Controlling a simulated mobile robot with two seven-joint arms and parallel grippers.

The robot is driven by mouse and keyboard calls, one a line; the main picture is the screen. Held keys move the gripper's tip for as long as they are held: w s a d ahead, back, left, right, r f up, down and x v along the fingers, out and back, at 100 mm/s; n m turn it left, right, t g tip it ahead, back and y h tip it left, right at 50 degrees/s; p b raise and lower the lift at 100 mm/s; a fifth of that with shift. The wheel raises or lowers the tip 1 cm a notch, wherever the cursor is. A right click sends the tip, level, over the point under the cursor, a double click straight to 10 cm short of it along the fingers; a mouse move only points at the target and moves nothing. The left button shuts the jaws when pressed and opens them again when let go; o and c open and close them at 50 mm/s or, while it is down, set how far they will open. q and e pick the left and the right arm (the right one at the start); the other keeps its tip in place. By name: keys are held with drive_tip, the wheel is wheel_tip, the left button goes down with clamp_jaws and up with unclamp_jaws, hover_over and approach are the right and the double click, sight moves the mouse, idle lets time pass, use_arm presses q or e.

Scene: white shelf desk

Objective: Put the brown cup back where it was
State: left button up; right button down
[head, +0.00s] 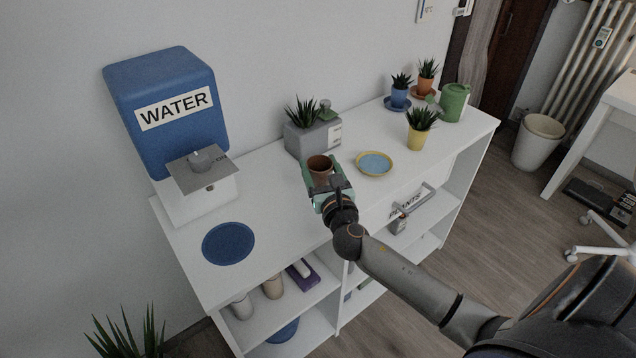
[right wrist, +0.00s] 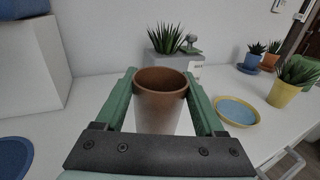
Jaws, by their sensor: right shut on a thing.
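The brown cup (head: 320,168) is upright between the green fingers of my right gripper (head: 327,185), over the front middle of the white desk top (head: 270,225). In the right wrist view the cup (right wrist: 161,105) shows its open rim, with a finger against each side. Its lower part looks pale there, and its base is hidden by the gripper, so I cannot tell whether it touches the desk. My left gripper is not in view.
A blue water dispenser (head: 165,100) and blue round mat (head: 228,243) are at left. A grey planter (head: 310,140) stands behind the cup; a yellow saucer (head: 374,164), yellow pot (head: 416,139) and green watering can (head: 454,102) stand rightward. Shelves below hold pale cups (head: 273,286).

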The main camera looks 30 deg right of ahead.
sight(318, 178)
drive_tip(key=shift+w+d+f, duration=0.1)
drive_tip(key=shift+w+f, duration=0.25)
drive_tip(key=shift+f, duration=0.1)
drive_tip(key=shift+w+f+b, duration=0.1)
drive_tip(key=shift+f+b, duration=1)
drive_tip(key=shift+f, duration=0.65)
unclamp_jaws()
drive_tip(key=shift+r, duration=0.1)
drive_tip(key=v, duration=1.2)
drive_tip(key=shift+r, duration=0.15)
